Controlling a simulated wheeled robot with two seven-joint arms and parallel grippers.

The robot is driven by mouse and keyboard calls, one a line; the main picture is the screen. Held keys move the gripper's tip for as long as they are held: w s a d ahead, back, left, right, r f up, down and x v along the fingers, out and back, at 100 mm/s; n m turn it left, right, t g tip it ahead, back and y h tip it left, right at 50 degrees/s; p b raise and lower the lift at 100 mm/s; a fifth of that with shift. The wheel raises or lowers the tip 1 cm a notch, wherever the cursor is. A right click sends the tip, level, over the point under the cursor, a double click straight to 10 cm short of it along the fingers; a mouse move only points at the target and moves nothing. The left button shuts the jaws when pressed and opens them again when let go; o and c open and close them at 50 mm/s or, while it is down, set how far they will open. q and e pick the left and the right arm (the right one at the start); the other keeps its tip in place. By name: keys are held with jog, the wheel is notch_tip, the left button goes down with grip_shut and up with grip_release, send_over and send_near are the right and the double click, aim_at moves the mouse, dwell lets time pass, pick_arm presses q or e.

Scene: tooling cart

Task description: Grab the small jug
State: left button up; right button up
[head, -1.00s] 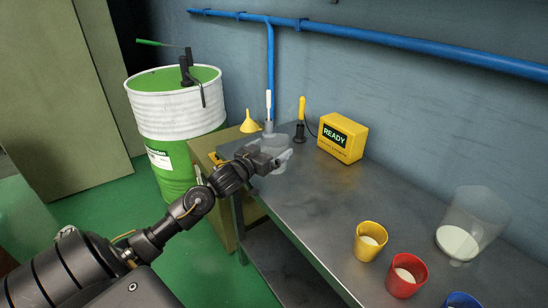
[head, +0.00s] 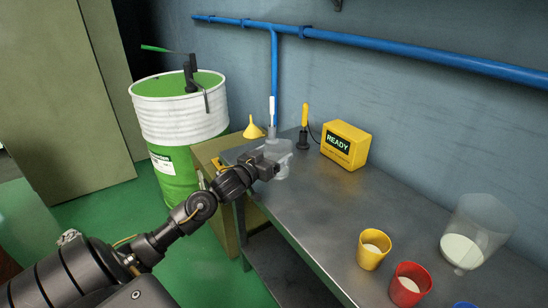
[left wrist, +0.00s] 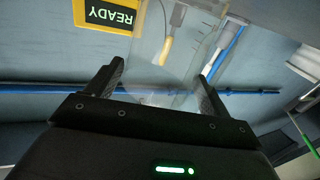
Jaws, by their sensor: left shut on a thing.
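The small jug (head: 283,159) is clear and see-through, and stands out only faintly at the far left end of the grey metal bench (head: 320,205). My left gripper (head: 272,166) is shut on it and partly covers it in the head view. In the left wrist view the clear jug (left wrist: 165,72) is between the two fingers of my left gripper (left wrist: 162,84). I cannot tell whether its base touches the bench. My right gripper is not in view.
A yellow READY box (head: 345,145), a yellow-handled tool (head: 304,128) and a yellow funnel (head: 254,128) stand behind the jug. A yellow cup (head: 373,250), a red cup (head: 409,285) and a large clear jug (head: 478,228) stand at right. The bench middle is clear.

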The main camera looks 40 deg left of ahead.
pick_arm(q)
jog(key=shift+r, duration=0.6)
jog(key=s+a+r+p, duration=0.2)
jog(key=s+r+p, duration=0.2)
jog(key=s+r, duration=0.7)
jog(key=shift+s+r, duration=0.25)
jog(key=shift+s, duration=1.05)
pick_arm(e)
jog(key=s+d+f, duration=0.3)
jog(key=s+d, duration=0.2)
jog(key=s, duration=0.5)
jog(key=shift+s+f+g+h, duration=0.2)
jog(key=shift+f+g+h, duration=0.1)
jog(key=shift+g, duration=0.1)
pick_arm(q)
jog(key=shift+s+a, duration=0.1)
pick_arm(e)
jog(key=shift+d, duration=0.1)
